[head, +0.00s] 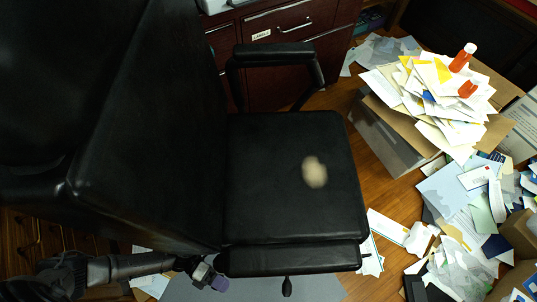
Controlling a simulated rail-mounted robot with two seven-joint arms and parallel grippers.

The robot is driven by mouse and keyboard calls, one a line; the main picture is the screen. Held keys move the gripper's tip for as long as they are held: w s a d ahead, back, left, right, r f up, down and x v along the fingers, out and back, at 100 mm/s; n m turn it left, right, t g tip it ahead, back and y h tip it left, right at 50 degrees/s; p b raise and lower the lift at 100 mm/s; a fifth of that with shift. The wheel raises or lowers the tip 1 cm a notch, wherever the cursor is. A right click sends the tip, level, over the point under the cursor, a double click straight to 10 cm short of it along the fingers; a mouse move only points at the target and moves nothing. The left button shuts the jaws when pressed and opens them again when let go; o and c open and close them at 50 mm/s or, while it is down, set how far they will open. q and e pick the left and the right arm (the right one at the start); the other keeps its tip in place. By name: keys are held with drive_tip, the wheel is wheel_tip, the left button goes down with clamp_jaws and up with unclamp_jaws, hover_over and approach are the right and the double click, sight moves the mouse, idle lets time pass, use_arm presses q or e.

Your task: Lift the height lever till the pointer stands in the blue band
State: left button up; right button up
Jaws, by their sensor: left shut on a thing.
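A black office chair (285,150) fills the middle of the head view, with a pale worn patch on its seat. My left gripper (209,278) is low in the picture, beside the near left corner of the chair's seat, below the near armrest (292,259). It is shut on a small purple-grey piece (220,284), which looks like the end of the height lever. The lever's shaft is hidden. The pointer and the blue band cannot be made out. My right gripper is not in view.
A box heaped with papers and envelopes (435,95) stands at the right, with two orange-red bottles on top. Loose papers (460,215) cover the floor at the right. A dark wooden cabinet (285,35) stands behind the chair. A short black knob (287,287) hangs below the near armrest.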

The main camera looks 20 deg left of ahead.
use_arm(q)
drive_tip(key=shift+r, duration=0.3)
drive_tip(key=shift+f, duration=0.2)
drive_tip(key=shift+f+b, duration=0.35)
drive_tip(key=shift+f, duration=0.1)
drive_tip(key=o, duration=1.2)
